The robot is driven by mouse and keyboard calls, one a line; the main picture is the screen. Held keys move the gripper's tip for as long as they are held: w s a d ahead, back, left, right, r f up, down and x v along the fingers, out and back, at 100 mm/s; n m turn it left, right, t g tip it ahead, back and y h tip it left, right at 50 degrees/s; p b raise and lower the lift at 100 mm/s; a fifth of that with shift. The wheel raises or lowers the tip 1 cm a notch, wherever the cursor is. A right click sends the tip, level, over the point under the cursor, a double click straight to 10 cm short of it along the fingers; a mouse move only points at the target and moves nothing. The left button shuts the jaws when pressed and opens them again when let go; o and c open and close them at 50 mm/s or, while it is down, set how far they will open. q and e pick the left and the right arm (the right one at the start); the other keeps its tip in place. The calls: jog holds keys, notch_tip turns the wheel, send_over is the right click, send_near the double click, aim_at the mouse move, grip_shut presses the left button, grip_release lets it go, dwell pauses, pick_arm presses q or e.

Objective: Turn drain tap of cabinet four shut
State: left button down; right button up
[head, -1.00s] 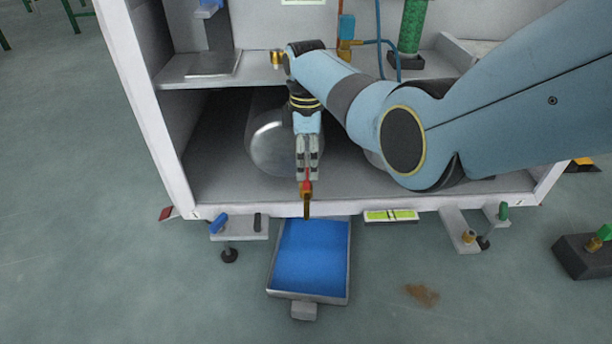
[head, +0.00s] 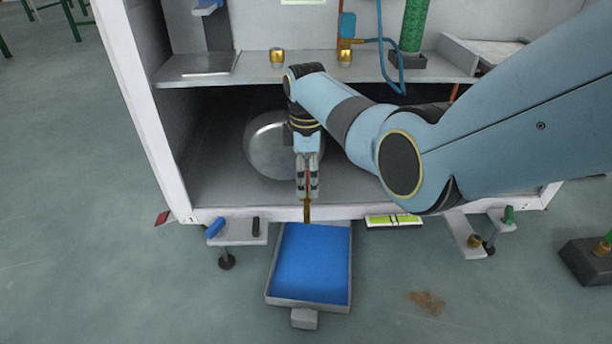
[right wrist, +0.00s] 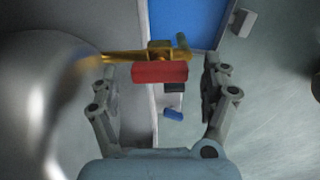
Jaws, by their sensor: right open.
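The drain tap (head: 307,211) is brass and sticks out over the cabinet's front edge, above the blue tray. In the right wrist view its brass pipe (right wrist: 130,57) runs from the rounded silver tank at left. The tap's red handle (right wrist: 160,72) lies crosswise, roughly parallel to the pipe. My right gripper (head: 307,188) points down over the tap with the handle between its fingers. In the right wrist view the open fingers (right wrist: 162,74) stand either side of the handle, with gaps showing. In the head view the fingers hide most of the handle. My left gripper is not in view.
The silver tank (head: 268,148) lies on the cabinet floor behind the gripper. A tray with a blue inside (head: 350,268) stands below the tap. A shelf (head: 260,70) lies above.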

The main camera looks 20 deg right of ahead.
dwell(0.3)
jog(key=c, duration=1.2)
